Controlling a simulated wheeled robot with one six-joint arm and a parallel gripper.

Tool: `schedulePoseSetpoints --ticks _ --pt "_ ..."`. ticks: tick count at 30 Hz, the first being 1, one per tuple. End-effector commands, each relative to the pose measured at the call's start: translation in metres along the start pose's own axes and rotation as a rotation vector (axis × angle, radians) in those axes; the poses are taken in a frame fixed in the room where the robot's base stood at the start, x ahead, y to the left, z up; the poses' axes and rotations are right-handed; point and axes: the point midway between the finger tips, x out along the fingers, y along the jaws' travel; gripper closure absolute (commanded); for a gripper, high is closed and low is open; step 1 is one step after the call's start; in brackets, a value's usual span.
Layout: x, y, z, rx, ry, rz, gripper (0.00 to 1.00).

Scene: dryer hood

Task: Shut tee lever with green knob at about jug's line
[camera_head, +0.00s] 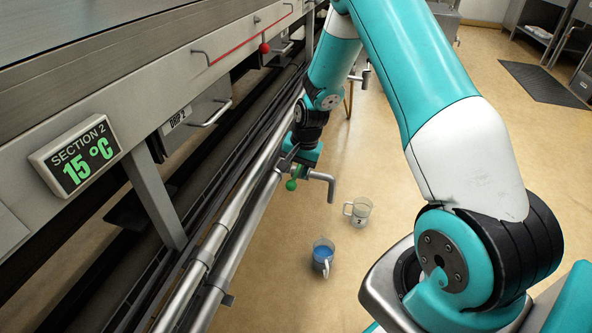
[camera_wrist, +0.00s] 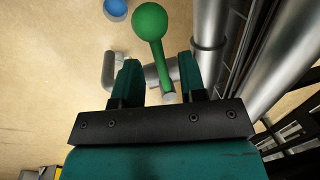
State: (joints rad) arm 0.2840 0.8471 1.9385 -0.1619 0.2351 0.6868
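The tee lever's green knob (camera_head: 291,185) shows just below my gripper (camera_head: 300,160) at the pipe. In the wrist view the knob (camera_wrist: 150,21) and its green stem lie ahead of and between the two teal fingers of my gripper (camera_wrist: 158,75). The fingers are apart, with a gap visible beside the stem. The grey tee spout (camera_head: 326,182) sticks out to the right of the pipe. A clear jug marked 2 (camera_head: 358,211) stands on the floor, right of and below the spout in the picture. Its level line cannot be made out.
A jug of blue liquid (camera_head: 323,257) stands on the floor nearer me; its blue top (camera_wrist: 115,9) shows in the wrist view. Long pipes (camera_head: 233,262) run along the machine. A red knob (camera_head: 265,48) and a drip drawer (camera_head: 195,110) are farther back. Floor to the right is open.

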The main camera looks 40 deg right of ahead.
Motion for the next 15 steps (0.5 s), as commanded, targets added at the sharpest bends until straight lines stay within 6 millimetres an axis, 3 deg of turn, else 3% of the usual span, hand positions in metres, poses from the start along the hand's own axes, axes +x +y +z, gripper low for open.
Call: schedulePoseSetpoints --ticks 15 --pt "-0.128 -0.001 -0.001 0.001 0.005 -0.004 0.62"
